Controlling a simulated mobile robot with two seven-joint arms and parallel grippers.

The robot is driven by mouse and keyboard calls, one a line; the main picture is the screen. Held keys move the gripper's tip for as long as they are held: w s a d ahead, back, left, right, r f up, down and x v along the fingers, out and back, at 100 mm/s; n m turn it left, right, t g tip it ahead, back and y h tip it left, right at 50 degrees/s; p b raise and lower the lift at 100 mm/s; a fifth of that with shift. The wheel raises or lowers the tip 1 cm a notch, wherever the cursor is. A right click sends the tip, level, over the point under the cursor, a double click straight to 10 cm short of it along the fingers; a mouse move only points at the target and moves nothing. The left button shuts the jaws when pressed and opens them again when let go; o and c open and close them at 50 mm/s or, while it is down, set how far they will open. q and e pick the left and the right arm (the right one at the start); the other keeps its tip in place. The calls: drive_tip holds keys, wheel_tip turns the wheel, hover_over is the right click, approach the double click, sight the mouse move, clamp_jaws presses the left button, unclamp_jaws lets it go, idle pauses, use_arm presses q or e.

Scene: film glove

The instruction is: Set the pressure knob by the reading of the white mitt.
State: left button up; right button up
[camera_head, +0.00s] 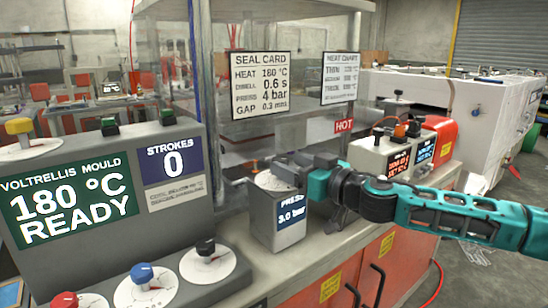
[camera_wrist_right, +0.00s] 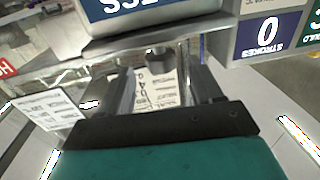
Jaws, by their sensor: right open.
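The pressure unit is a grey box (camera_head: 262,232) with a blue display (camera_head: 292,211) reading PRESS 3.0 bar. Its pale round dial (camera_head: 270,180) is on top, and the knob itself is mostly hidden by my right gripper. My right gripper (camera_head: 284,176) is open, at the top of this box; contact with the knob cannot be told. In the right wrist view, the open fingers (camera_wrist_right: 163,88) have a pale printed surface between them, and the blue display (camera_wrist_right: 140,8) is at the top edge, upside down. No white mitt can be made out. My left gripper is not in view.
The seal card (camera_head: 260,84) reads PRESS 4 bar. A heat chart (camera_head: 340,78) hangs beside it. The mould panel (camera_head: 72,204) reads 180 °C READY, and the strokes display (camera_head: 171,162) reads 0. Red, blue and black knobs stand at lower left. A two-display unit (camera_head: 396,155) stands behind my right arm.

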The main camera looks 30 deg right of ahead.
sight(274, 158)
drive_tip(key=shift+w+a+r+p, duration=0.1)
drive_tip(key=shift+w+a+p, duration=0.1)
drive_tip(key=shift+w+p, duration=0.45)
drive_tip(key=shift+w+a+r+p, duration=0.1)
drive_tip(key=shift+w+a+p, duration=0.15)
drive_tip(key=shift+w, duration=0.6)
drive_tip(key=shift+w+a+f+p, duration=0.15)
drive_tip(key=shift+w+p, duration=0.15)
drive_tip(key=shift+w, duration=0.35)
drive_tip(key=shift+w+a+f+p, duration=0.1)
drive_tip(key=shift+w+p, duration=0.2)
drive_tip(key=shift+w, duration=0.35)
drive_tip(key=shift+c, duration=0.2)
drive_tip(key=c, duration=0.9)
